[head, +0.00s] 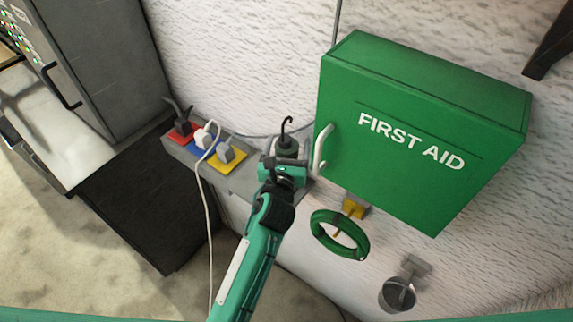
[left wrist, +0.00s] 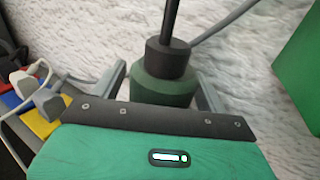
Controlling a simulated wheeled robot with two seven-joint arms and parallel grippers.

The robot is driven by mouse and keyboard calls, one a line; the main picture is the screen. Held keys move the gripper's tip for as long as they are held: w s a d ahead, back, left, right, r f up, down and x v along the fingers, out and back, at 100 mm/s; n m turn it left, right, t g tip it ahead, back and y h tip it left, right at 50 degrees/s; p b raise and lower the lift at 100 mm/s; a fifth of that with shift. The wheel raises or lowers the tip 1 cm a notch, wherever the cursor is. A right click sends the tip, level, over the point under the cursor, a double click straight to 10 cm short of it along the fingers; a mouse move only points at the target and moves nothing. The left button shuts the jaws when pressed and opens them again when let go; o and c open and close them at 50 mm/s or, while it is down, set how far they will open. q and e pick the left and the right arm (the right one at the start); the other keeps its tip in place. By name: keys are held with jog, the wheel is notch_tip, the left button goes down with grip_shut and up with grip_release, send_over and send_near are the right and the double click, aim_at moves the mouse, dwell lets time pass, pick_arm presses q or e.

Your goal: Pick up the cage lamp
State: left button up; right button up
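What I take for the cage lamp, a dark green and black body with a thin black hook on top (head: 287,145), stands upright at the right end of the grey ledge, against the wall. Its lower part is hidden behind my gripper. My left gripper (head: 283,165) is at it, in front. In the left wrist view the green body with its black collar and stem (left wrist: 166,75) is between the two grey fingers of my left gripper (left wrist: 160,88). A small gap shows at the left finger; the right finger overlaps the body's edge. My right gripper is out of view.
The first aid box (head: 420,140) hangs close on the right. Plugs in red, blue and yellow sockets (head: 226,156) and a white cable (head: 203,200) are left. A green coil (head: 317,230) and a grey cup-like holder (head: 397,295) are on the wall below right.

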pick_arm(q)
jog(key=c, duration=1.4)
grip_shut()
jog(key=shift+r, duration=0.15)
